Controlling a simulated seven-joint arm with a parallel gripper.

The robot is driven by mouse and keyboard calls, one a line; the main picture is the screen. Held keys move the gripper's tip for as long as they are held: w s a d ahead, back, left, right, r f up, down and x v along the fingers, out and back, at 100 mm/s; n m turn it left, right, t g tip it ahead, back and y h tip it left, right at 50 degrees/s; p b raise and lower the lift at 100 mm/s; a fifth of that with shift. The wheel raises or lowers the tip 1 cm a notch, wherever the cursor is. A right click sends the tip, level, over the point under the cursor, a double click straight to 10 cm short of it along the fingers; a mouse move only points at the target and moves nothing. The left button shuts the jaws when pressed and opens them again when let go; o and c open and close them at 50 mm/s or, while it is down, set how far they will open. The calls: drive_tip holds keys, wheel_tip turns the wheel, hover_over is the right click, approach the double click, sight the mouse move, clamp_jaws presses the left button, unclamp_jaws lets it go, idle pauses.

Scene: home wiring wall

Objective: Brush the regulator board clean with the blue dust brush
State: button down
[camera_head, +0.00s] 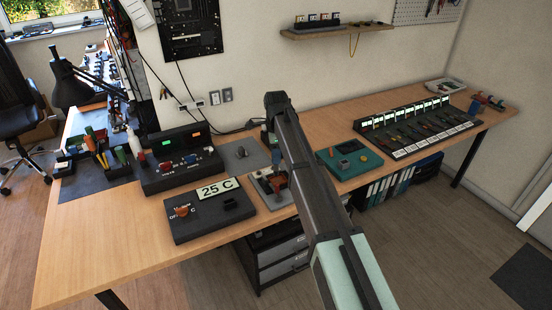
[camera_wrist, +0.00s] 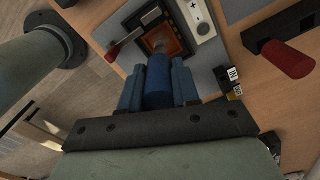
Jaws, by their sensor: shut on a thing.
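In the wrist view my gripper (camera_wrist: 157,72) is shut on the blue dust brush (camera_wrist: 157,88), with its blue cylindrical handle between the fingers. The brush's far end is over or against the regulator board (camera_wrist: 207,52); I cannot tell if it touches. The board is a grey plate with a dark-framed, orange-brown square, a white part marked with a plus, and a red-handled lever (camera_wrist: 128,42). In the head view the board (camera_head: 280,203) lies near the bench's front edge, partly hidden by my arm. The gripper and brush are mostly hidden there.
A "25 C" display box (camera_head: 205,213) stands left of the board, and a dark control box (camera_head: 180,160) behind it. A teal box (camera_head: 349,160) and a long black panel (camera_head: 418,125) lie right. A red handle (camera_wrist: 290,58) sticks out close by in the wrist view.

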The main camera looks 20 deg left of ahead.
drive_tip(key=shift+r, duration=2.4)
drive_tip(key=s+d+f+n, duration=0.2)
drive_tip(key=s+d+n, duration=0.1)
drive_tip(key=d, duration=1.1)
drive_tip(key=s+d+f+n, duration=0.2)
drive_tip(key=d+n, duration=0.4)
drive_tip(key=d, duration=0.8)
drive_tip(key=s+d+f+n, duration=0.3)
drive_tip(key=s+d+n, duration=0.1)
drive_tip(key=d, duration=1)
drive_tip(key=shift+d+n, duration=0.15)
drive_tip(key=shift+n, duration=0.15)
drive_tip(key=shift+s, duration=0.1)
